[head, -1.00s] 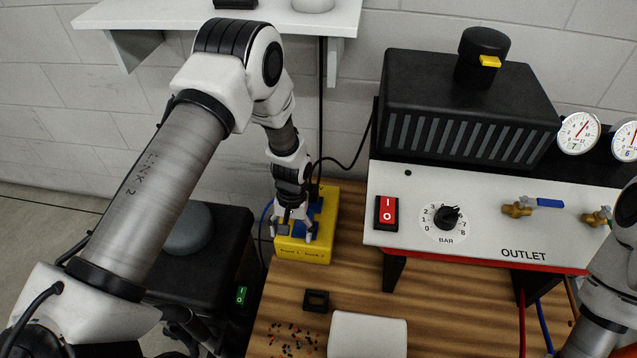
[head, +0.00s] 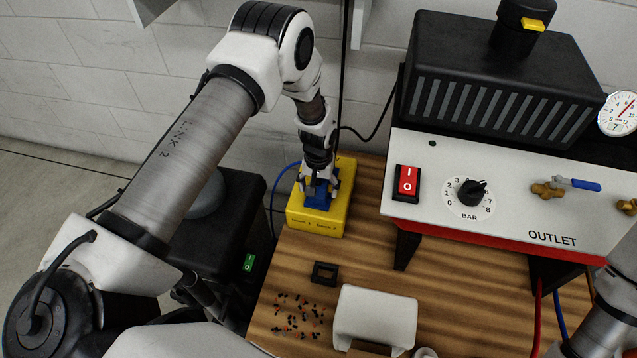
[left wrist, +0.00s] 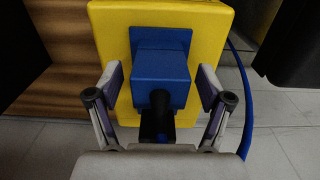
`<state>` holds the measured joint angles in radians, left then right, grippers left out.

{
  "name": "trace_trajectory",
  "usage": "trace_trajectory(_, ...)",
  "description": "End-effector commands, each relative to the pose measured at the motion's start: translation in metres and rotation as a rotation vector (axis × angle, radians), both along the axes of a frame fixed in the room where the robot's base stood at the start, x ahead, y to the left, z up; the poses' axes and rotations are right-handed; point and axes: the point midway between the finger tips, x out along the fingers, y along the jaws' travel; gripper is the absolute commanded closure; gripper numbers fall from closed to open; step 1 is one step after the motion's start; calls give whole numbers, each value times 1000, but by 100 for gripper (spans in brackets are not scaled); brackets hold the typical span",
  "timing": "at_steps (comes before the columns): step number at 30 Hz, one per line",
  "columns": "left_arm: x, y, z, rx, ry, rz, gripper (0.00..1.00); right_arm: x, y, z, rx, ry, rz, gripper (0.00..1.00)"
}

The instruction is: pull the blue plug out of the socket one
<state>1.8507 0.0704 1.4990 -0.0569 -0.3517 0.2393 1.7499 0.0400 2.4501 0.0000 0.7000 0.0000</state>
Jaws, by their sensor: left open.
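The blue plug (left wrist: 160,80) is a block on a blue square base on the yellow socket box (left wrist: 213,20), with a black cable end toward my wrist. In the head view the plug (head: 319,199) shows below my fingers on the yellow box (head: 320,222), which stands on the wooden bench. My left gripper (head: 320,182) is open over it. In the left wrist view the fingers of my left gripper (left wrist: 160,87) stand on either side of the plug, with visible gaps. My right gripper is out of view.
A black unit with a green switch (head: 249,262) stands left of the bench. The outlet panel (head: 510,195) with a red switch is to the right. A small black frame (head: 324,273), scattered bits (head: 298,314) and a white block (head: 375,315) lie in front.

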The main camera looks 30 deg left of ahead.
Motion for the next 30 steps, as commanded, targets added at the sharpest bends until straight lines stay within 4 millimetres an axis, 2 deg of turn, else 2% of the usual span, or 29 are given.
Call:
trace_trajectory(1,0,0,0,0,0,0,21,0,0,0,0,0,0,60)
trace_trajectory(2,0,0,0,0,0,0,28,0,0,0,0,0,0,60)
trace_trajectory(3,0,0,0,0,0,0,42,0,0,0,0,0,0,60)
trace_trajectory(7,0,0,0,0,0,0,88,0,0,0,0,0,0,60)
trace_trajectory(14,0,0,2,0,0,0,88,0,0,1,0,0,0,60)
trace_trajectory(30,0,0,22,0,-1,0,88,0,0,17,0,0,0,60)
